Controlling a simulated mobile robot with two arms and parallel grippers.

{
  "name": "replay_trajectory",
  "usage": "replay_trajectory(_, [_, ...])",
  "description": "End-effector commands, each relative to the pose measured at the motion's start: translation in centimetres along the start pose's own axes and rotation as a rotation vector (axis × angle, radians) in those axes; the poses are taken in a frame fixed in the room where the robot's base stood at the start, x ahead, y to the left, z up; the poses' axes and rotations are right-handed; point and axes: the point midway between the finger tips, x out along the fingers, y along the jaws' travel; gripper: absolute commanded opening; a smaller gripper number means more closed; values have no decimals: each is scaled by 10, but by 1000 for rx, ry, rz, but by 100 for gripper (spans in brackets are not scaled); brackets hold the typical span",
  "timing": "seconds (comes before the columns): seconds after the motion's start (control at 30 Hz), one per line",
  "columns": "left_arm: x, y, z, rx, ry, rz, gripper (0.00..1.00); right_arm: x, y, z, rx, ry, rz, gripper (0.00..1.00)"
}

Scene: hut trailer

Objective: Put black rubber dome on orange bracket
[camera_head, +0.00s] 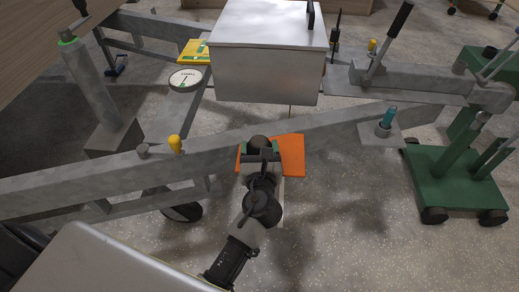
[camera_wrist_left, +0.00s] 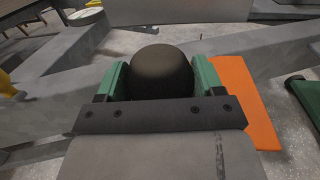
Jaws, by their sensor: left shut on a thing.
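The black rubber dome (camera_wrist_left: 162,72) sits between the green fingers of my left gripper (camera_wrist_left: 162,82) in the left wrist view. The gripper is shut on it. In the head view the dome (camera_head: 259,142) shows at the tip of my left gripper (camera_head: 260,150), in front of the orange bracket (camera_head: 292,155). The bracket is a flat orange plate by the grey beam; it also shows right of the gripper in the left wrist view (camera_wrist_left: 245,100). My gripper hides part of the bracket. I cannot tell whether the dome touches it. My right gripper is not in view.
A long grey metal beam (camera_head: 340,132) crosses behind the gripper. A grey box (camera_head: 265,78) stands beyond it. A yellow knob (camera_head: 175,143) rises from the beam at left. A green wheeled stand (camera_head: 455,185) is at right. The speckled floor at lower right is clear.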

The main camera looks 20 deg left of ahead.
Motion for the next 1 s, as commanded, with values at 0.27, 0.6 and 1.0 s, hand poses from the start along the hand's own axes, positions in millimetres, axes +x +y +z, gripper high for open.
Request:
replay_trajectory(0.27, [0,0,-2,0,0,0,81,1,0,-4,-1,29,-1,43])
replay_trajectory(0.6, [0,0,-2,0,0,0,93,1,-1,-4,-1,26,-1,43])
replay_trajectory(1.0, [-58,0,-1,0,5,-2,93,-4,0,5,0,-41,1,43])
